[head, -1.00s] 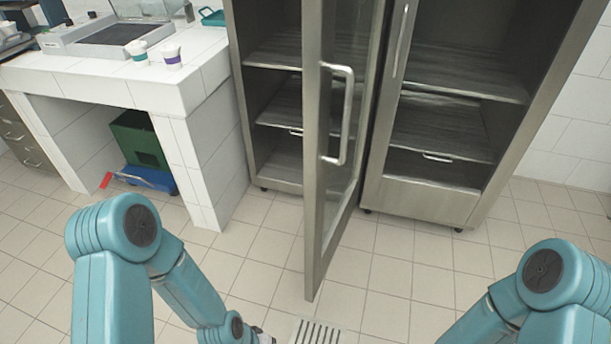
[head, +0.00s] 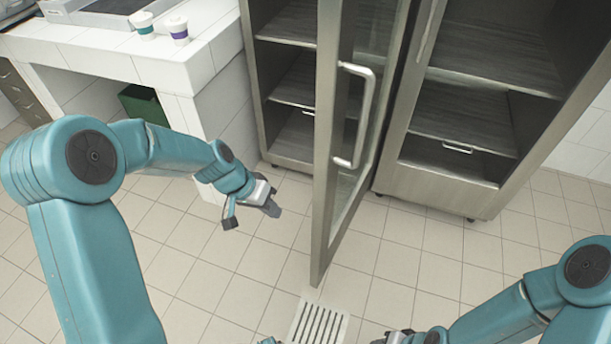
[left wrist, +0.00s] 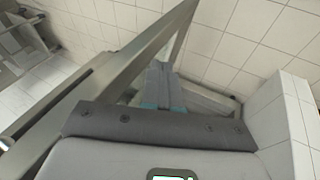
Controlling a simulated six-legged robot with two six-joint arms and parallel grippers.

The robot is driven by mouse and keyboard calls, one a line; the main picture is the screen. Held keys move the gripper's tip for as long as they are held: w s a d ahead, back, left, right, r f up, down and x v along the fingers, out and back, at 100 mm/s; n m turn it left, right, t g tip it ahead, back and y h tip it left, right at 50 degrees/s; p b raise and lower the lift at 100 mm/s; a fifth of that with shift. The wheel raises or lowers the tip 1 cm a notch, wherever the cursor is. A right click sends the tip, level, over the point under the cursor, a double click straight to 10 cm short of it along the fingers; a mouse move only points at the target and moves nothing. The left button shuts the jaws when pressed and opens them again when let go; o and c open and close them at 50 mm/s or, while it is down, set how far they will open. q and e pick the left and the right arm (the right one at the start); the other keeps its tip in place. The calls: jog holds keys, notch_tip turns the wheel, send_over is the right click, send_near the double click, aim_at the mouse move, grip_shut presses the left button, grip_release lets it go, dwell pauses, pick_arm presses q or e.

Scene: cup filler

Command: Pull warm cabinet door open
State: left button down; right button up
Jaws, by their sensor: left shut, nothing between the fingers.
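The warm cabinet (head: 283,120) is a tall steel unit with shelves. Its glazed door (head: 325,190) stands swung open, nearly edge-on to me. A bar handle (head: 366,118) is on the door face at its right. My left gripper (head: 270,207) is left of the door, low over the floor, apart from door and handle. Its shut, empty fingers show in the left wrist view (left wrist: 161,88); a long metal frame crosses behind them there. My right gripper (head: 392,336) is at the bottom edge, mostly cut off; its fingers are unclear.
A second steel cabinet (head: 440,180) stands on the right, its shelves visible. A white tiled counter (head: 115,58) at the left bears two cups (head: 177,31). A green bin (head: 143,105) is under it. A drain grate (head: 318,322) lies in the tiled floor, which is otherwise clear.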

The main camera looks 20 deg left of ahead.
pick_arm(q)
jog(key=w+a+r+m+t+h+p, duration=0.1)
jog(key=w+a+r+m, duration=0.15)
jog(key=r, duration=1.05)
jog(key=w+d+f, duration=0.2)
jog(key=d+f, duration=0.6)
jog(key=shift+w+d, duration=0.25)
jog(key=shift+r, duration=0.15)
jog(key=shift+s+d, duration=0.1)
